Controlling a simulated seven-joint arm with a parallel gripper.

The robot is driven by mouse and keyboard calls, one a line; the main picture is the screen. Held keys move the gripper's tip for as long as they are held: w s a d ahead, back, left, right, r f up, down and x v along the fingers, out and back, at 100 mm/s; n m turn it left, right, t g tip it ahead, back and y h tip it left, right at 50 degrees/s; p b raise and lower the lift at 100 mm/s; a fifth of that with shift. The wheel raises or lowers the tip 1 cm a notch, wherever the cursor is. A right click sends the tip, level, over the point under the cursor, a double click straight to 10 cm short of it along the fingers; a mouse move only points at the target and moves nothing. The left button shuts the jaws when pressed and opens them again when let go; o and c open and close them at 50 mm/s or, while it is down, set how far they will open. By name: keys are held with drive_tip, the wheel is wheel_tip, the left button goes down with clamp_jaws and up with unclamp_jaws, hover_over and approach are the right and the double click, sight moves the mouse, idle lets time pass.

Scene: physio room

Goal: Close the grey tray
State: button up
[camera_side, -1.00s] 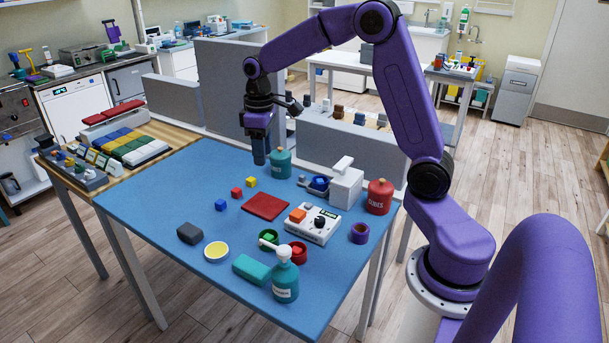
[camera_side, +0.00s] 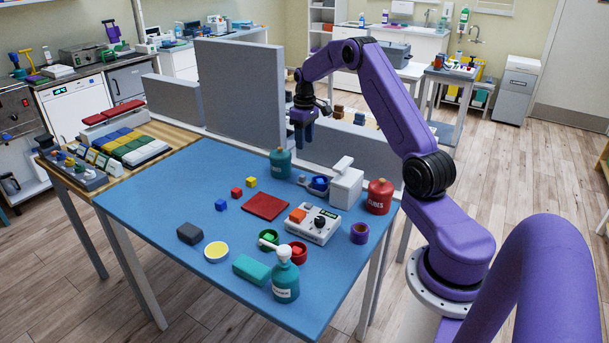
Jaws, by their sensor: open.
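I cannot tell for sure which thing is the grey tray. A grey box-like container (camera_side: 388,49) stands on a white table at the back, partly behind my arm; whether it is open cannot be made out. A grey sloped holder (camera_side: 88,184) with small items lies on the wooden table at the left. My gripper (camera_side: 303,143) points down, open and empty, in front of or over the low grey panel at the back of the blue table. It is well apart from both grey things.
The blue table (camera_side: 160,203) holds a red pad (camera_side: 265,206), a white device (camera_side: 313,226), a teal bottle (camera_side: 285,280), a red jar (camera_side: 379,197) and small cubes. A tall grey panel (camera_side: 240,95) and a low one (camera_side: 345,150) line its back. Its left part is clear.

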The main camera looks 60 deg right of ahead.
sight(305, 176)
wheel_tip(305, 176, down, 14)
drive_tip(key=shift+r, duration=0.1)
idle(0.4)
clamp_jaws()
